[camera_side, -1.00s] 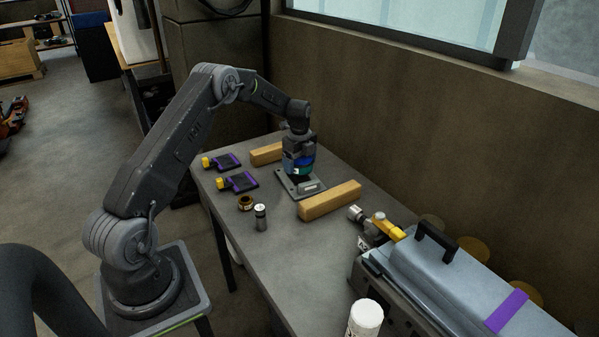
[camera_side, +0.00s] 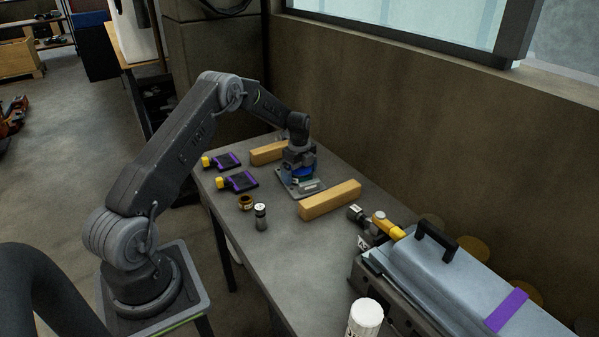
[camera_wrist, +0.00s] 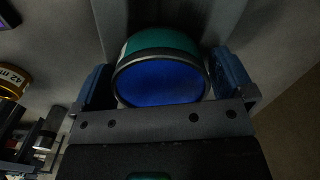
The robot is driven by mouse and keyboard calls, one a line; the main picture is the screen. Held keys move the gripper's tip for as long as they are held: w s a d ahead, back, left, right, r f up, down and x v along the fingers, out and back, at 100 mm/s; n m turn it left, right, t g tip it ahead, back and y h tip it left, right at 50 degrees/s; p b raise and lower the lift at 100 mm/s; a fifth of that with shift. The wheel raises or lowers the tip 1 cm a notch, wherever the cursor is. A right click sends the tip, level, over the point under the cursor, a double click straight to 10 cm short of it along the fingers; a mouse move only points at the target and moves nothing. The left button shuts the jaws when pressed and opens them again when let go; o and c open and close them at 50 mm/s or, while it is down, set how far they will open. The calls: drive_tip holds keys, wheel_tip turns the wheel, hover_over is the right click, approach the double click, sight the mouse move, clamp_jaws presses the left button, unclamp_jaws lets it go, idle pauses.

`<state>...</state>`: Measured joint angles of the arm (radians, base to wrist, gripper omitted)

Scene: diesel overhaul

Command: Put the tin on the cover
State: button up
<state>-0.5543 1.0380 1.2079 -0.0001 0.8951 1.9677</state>
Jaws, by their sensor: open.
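The tin, round with a blue end and a green side, shows large between my fingers in the wrist view (camera_wrist: 160,82). In the side view the tin (camera_side: 304,173) is mostly hidden by my gripper (camera_side: 299,168). It is at the cover (camera_side: 313,189), a flat grey plate with a pale label on its front part. The tin looks to be resting on the plate, though its lower edge is hard to make out. My gripper is open, with one blue-grey finger on each side of the tin.
The cover lies between two wooden blocks, one behind (camera_side: 268,153) and one in front (camera_side: 330,200). Two purple-and-black tools (camera_side: 238,181), a brown ring-like roll (camera_side: 245,202) and a small cylinder (camera_side: 261,217) stand left. A grey case (camera_side: 440,275) and white bottle (camera_side: 365,318) are nearer.

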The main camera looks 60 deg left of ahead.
sight(300, 169)
drive_tip(key=shift+r, duration=0.1)
wheel_tip(300, 169, up, 12)
drive_tip(key=s+d+r+n+t, duration=0.1)
drive_tip(key=s+d+r+n, duration=0.25)
drive_tip(key=d+r, duration=0.5)
drive_tip(key=s+d+r+n+t, duration=0.1)
drive_tip(key=s+d+r+n, duration=0.3)
drive_tip(key=d+r, duration=0.45)
drive_tip(key=s+d+n+t, duration=0.1)
drive_tip(key=s+d+n, duration=0.3)
drive_tip(key=s, duration=0.7)
drive_tip(key=s+d+n+t, duration=0.2)
drive_tip(key=s+d+n, duration=0.2)
drive_tip(key=s+d, duration=0.5)
drive_tip(key=shift+s+f+n+t, duration=0.3)
drive_tip(key=shift+s+f+n, duration=0.1)
drive_tip(key=shift+s, duration=0.7)
